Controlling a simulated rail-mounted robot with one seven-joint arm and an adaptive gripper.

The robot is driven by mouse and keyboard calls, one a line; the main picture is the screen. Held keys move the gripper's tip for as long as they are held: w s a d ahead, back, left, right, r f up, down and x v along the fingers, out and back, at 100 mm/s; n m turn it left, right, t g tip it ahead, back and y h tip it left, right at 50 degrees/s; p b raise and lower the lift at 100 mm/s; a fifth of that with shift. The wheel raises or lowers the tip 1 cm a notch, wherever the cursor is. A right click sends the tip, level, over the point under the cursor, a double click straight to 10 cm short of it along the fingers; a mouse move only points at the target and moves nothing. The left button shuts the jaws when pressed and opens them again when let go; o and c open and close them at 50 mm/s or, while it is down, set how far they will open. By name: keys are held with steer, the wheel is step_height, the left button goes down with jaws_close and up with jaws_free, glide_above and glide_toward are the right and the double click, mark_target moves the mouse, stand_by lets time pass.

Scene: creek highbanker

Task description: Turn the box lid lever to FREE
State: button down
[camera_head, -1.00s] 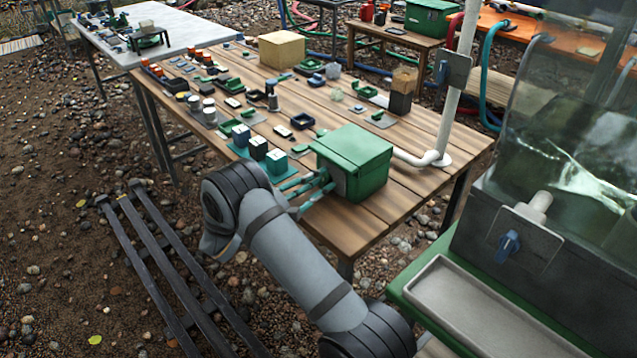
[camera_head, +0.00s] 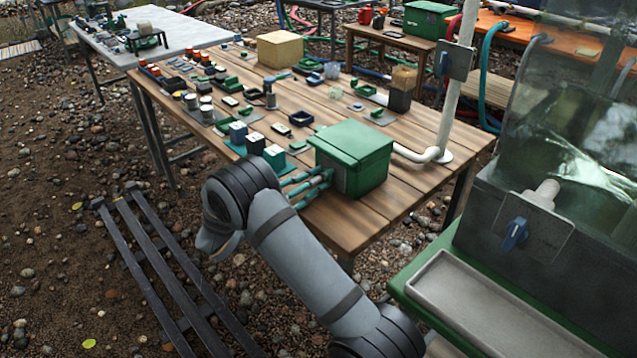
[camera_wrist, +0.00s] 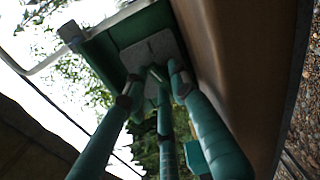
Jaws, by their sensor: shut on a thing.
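The green box (camera_head: 354,158) stands at the near right edge of the wooden table, its lid closed. In the wrist view a grey plate (camera_wrist: 148,48) is on the box's green side. The box lid lever on that plate is mostly hidden by my fingers, and I cannot read its position or any marking. My gripper (camera_head: 325,181) reaches the left side of the box from the front left. In the wrist view its teal fingers (camera_wrist: 155,80) converge in front of the plate, shut on the lever.
The wooden table (camera_head: 380,212) carries dark and teal blocks (camera_head: 256,145) left of the box and many small parts behind. A white pipe (camera_head: 455,90) rises right of the box. A tank with a blue-handled valve (camera_head: 515,235) and a grey tray (camera_head: 490,315) stand at right.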

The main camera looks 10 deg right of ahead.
steer(key=shift+s+d+f+m+b, duration=0.15)
steer(key=shift+m+b, duration=0.15)
steer(key=shift+m, duration=0.25)
steer(key=shift+s+d+f+m+b, duration=0.15)
steer(key=shift+m+b, duration=0.15)
steer(key=shift+m, duration=0.25)
steer(key=shift+a, duration=0.1)
